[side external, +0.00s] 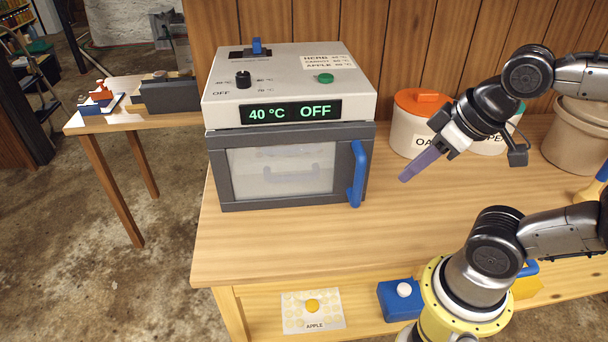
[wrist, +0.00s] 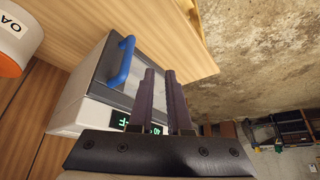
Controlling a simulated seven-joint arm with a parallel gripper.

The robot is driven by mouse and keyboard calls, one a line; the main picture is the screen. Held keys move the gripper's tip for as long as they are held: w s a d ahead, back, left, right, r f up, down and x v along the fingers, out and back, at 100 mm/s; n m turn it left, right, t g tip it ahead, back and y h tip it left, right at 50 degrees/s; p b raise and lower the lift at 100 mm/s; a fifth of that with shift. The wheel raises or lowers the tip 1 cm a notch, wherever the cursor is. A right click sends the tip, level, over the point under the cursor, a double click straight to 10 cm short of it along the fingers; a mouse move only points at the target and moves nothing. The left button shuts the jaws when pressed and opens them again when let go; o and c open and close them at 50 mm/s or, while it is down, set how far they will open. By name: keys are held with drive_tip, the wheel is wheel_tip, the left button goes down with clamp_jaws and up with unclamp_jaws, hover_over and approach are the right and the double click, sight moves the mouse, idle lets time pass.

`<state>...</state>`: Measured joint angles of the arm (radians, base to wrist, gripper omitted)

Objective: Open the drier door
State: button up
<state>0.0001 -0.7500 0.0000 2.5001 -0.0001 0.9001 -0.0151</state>
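The drier (side external: 290,130) stands on the wooden bench, a white box with a dark grey front. Its door (side external: 282,172) is shut, with a pale window and a blue vertical handle (side external: 357,174) on its right side. The display (side external: 292,111) reads 40 °C OFF. My gripper (side external: 405,177) is in the air to the right of the handle, apart from it, its purple fingers pointing down and left. In the wrist view the two fingers (wrist: 160,75) are parted with nothing between them, and the blue handle (wrist: 122,62) shows left of them.
A white jar with an orange lid (side external: 417,103) stands behind my gripper, partly hidden by it. A tan pot (side external: 577,140) is at the far right. The bench top (side external: 290,240) in front of the drier is clear. A blue box (side external: 398,300) and an apple card (side external: 312,311) are lower at the front.

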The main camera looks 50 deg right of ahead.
drive_tip(key=shift+o, duration=1.1)
drive_tip(key=shift+n, duration=0.4)
drive_tip(key=shift+o, duration=1.1)
drive_tip(key=shift+d+r+n, duration=0.15)
drive_tip(key=shift+d+n, duration=0.05)
drive_tip(key=shift+n, duration=0.6)
drive_tip(key=shift+o, duration=0.8)
drive_tip(key=w+n, duration=0.1)
drive_tip(key=n, duration=0.1)
drive_tip(key=w+d+r+n+h, duration=0.1)
drive_tip(key=n, duration=0.2)
drive_tip(key=w+d+n+g, duration=0.1)
drive_tip(key=n, duration=0.1)
drive_tip(key=shift+d+r+h, duration=0.15)
drive_tip(key=shift+d+h, duration=0.1)
drive_tip(key=shift+h, duration=0.15)
drive_tip(key=n+g+h, duration=0.3)
drive_tip(key=n+g, duration=0.1)
drive_tip(key=n, duration=0.7)
approach(361, 178)
drive_tip(key=x, duration=0.8)
drive_tip(key=w+d+x, duration=0.1)
drive_tip(key=x, duration=0.3)
drive_tip(key=shift+c, duration=0.2)
clamp_jaws()
